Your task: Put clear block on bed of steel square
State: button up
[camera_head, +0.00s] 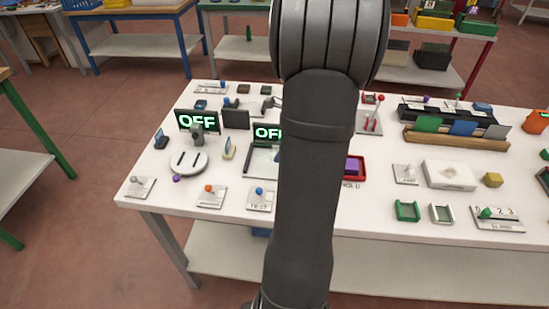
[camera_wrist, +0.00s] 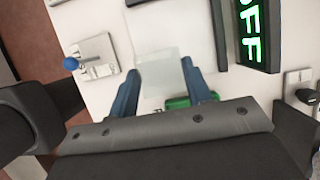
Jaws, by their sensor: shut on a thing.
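My gripper (camera_wrist: 162,84) shows in the wrist view with its two blue-grey fingers on either side of the clear block (camera_wrist: 161,70), shut on it. The block is pale and see-through. The steel square (camera_head: 259,160) lies on the table below the second OFF display in the head view, partly hidden by my arm. Its pale bed with grey edges seems to show in the wrist view (camera_wrist: 178,27), just beyond the block. I cannot tell the height of the block above it. My gripper is hidden behind my arm in the head view.
A green OFF display (camera_wrist: 252,30) stands right of the bed in the wrist view. A blue-knobbed lever plate (camera_wrist: 98,65) lies to the left. A green part (camera_wrist: 178,102) shows partly behind my gripper. A round white device (camera_head: 187,164) stands left in the head view.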

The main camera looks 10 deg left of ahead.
jog(key=shift+w+a+f, duration=0.2)
jog(key=shift+a+f, duration=0.2)
jog(key=shift+a, duration=0.15)
jog(key=shift+w+a+f, duration=0.2)
jog(key=shift+a+f, duration=0.2)
jog(key=shift+a, duration=0.15)
jog(key=shift+f, duration=1.85)
jog(key=shift+f, duration=0.15)
jog(key=o, duration=1.1)
jog(key=shift+c, duration=0.2)
jog(key=v, duration=1.2)
jog(key=shift+d, duration=0.1)
